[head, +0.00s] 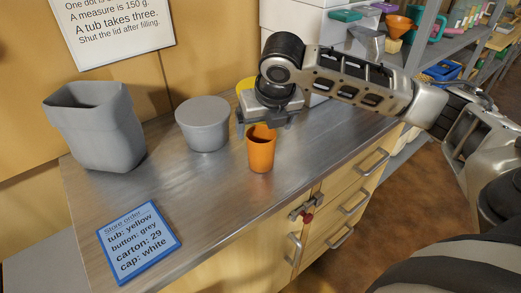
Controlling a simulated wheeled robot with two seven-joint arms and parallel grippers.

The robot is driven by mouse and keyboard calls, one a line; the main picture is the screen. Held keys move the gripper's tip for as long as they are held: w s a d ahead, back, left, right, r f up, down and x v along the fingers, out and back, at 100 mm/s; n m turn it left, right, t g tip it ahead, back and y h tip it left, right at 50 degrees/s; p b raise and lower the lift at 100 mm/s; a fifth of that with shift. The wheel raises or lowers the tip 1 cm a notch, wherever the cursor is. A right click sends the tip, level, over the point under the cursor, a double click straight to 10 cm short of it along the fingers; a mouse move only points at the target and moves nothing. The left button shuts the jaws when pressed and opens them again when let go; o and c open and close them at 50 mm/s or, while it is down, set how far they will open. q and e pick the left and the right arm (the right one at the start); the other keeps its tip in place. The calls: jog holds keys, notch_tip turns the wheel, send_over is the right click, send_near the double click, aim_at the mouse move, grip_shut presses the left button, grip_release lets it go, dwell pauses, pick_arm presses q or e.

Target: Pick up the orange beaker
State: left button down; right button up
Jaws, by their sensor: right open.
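The orange beaker (261,154) stands upright on the grey metal counter, near the middle of the head view. My right gripper (263,121) is open and directly above and behind the beaker's rim, with its arm coming in from the right. The fingers overlap the top of the beaker in the picture, and I cannot tell whether they touch it. My left gripper is not in view.
A grey lidded tub (203,124) stands left of the beaker, and a tall grey bin (97,130) is further left. A yellow thing (246,85) is partly hidden behind my gripper. A blue-framed order card (139,241) lies at front left. Shelves (462,42) stand at right.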

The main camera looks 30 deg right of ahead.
aim_at(261, 147)
jog(key=x, duration=0.2)
jog(key=shift+w+f, duration=0.15)
jog(key=shift+f, duration=0.2)
notch_tip(261, 147, down, 4)
jog(key=shift+w+f, duration=0.15)
jog(key=shift+w, duration=0.05)
jog(key=shift+w+f, duration=0.2)
jog(key=shift+f, duration=0.3)
jog(key=c, duration=1.1)
